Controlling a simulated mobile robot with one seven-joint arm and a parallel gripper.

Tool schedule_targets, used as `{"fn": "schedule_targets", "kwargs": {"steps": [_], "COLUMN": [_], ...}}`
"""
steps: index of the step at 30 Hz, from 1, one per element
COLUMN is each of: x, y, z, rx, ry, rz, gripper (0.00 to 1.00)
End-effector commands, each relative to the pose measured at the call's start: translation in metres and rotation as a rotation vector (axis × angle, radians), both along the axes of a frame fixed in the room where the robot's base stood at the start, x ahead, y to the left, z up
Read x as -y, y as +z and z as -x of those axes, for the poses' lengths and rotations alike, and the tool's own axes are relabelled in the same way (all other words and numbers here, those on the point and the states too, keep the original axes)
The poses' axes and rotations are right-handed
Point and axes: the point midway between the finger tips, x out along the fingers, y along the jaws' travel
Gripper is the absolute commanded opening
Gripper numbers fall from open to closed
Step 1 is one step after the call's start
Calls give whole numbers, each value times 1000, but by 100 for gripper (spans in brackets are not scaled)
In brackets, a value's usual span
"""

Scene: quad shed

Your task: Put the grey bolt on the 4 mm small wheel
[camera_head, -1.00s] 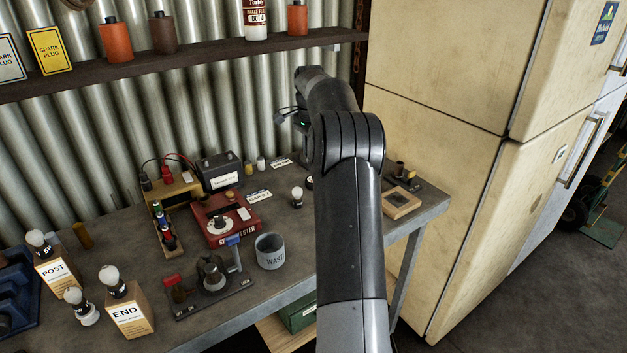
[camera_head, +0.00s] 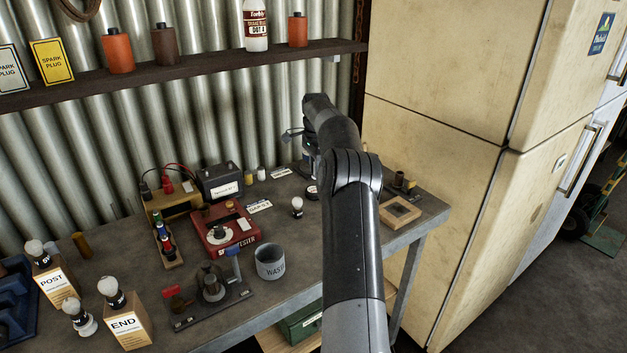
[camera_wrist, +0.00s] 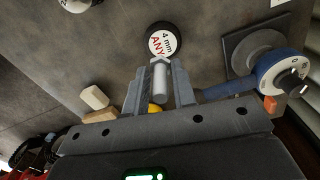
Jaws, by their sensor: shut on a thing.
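My gripper (camera_wrist: 159,88) is shut on the grey bolt (camera_wrist: 159,74), a small pale cylinder between its fingertips in the wrist view. The 4 mm small wheel (camera_wrist: 163,43) is a black-rimmed disc with a white face reading "4 mm ANY". It lies just beyond the fingertips in the wrist view, and the bolt's end appears close to its near edge. I cannot tell the height gap between them. In the head view the wheel (camera_head: 312,192) shows beside my arm on the bench. There the bolt and fingertips are hidden or too small to tell.
A dial device with a blue ring (camera_wrist: 284,72) stands right of my gripper in the wrist view. In the head view, a white-topped plug (camera_head: 297,206), a red tester (camera_head: 225,232), a waste cup (camera_head: 271,262) and a wooden tray (camera_head: 400,212) stand around. Bare bench lies between them.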

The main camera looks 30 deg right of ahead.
Motion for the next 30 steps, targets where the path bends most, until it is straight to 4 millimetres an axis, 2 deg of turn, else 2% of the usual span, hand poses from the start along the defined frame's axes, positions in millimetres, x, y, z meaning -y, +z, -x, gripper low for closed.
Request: {"fn": "schedule_targets", "kwargs": {"steps": [5, 13, 24, 25, 30], "x": [-4, -4, -4, -4, -4], "y": [-8, -43, -48, -47, -47], "z": [-7, -6, -6, -6, -6], "rx": [0, -1, 0, 0, 0], "ry": [1, 0, 1, 1, 1], "rz": [0, 0, 1, 1, 1], "gripper": [0, 0, 0, 26, 40]}}
